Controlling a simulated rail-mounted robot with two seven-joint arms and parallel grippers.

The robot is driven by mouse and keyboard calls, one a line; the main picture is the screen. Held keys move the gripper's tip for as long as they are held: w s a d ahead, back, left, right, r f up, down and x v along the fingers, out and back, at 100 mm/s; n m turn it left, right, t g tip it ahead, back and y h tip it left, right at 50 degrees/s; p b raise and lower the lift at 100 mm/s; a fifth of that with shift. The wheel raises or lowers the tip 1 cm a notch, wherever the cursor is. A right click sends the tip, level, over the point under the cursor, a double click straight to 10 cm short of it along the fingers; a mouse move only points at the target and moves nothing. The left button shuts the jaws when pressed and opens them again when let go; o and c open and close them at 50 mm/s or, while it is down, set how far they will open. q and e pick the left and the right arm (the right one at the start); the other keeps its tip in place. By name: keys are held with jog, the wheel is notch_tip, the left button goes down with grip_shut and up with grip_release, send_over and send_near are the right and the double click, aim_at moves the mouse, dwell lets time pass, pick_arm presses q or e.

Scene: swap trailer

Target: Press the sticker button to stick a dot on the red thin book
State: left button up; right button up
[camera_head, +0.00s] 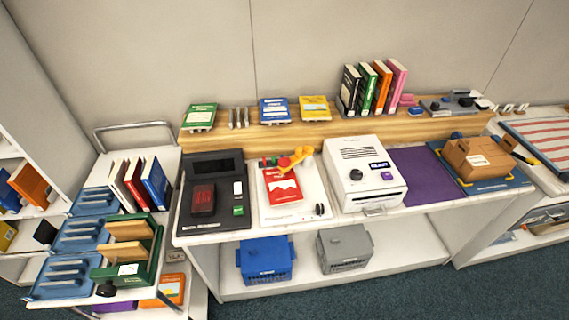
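A thin red book (281,187) with white print lies flat on a white station (296,212) near the middle of the counter. A yellow-orange lever or arm (296,158) reaches over its top edge. Small dark knobs (319,209) sit at that station's front right corner. Which part is the sticker button is too small to tell. A green button-like block (238,210) is on the black machine (212,222) to the left, and a dark red item (203,198) lies on that machine. No dot is discernible on the red book. Neither of my grippers is in view.
A white machine (353,160) and a purple mat (420,177) are to the right, then a brown box (478,158). A cart with upright books (155,184) and a green rack (127,248) stands left. Blue (266,262) and grey (344,250) baskets sit on the lower shelf.

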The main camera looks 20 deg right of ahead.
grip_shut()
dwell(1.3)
